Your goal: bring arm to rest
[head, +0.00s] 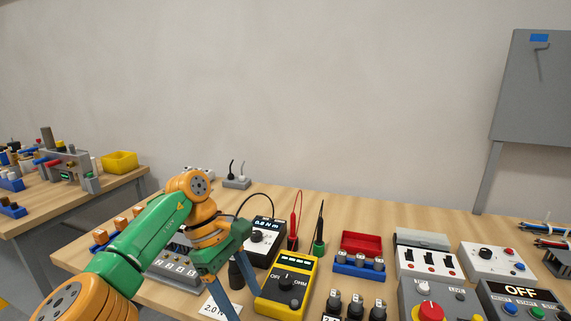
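My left arm, green and orange, comes in from the left over the main bench (145,290). Its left gripper (244,305) points down with its two blue-grey fingers spread apart. The fingers are in front of a black object (235,275) that shows between them; I cannot tell whether they touch it. Nothing is visibly clamped. One fingertip is near the yellow multimeter (287,285), the other near a white card reading 2.0 N (208,308). My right gripper is not in view.
A torque meter (263,236), red and black probes (294,228), a red bin (361,243), a switch box (428,259) and a red-button box (430,311) crowd the bench. A grey cabinet (535,90) stands at right. A second bench (120,187) is at left.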

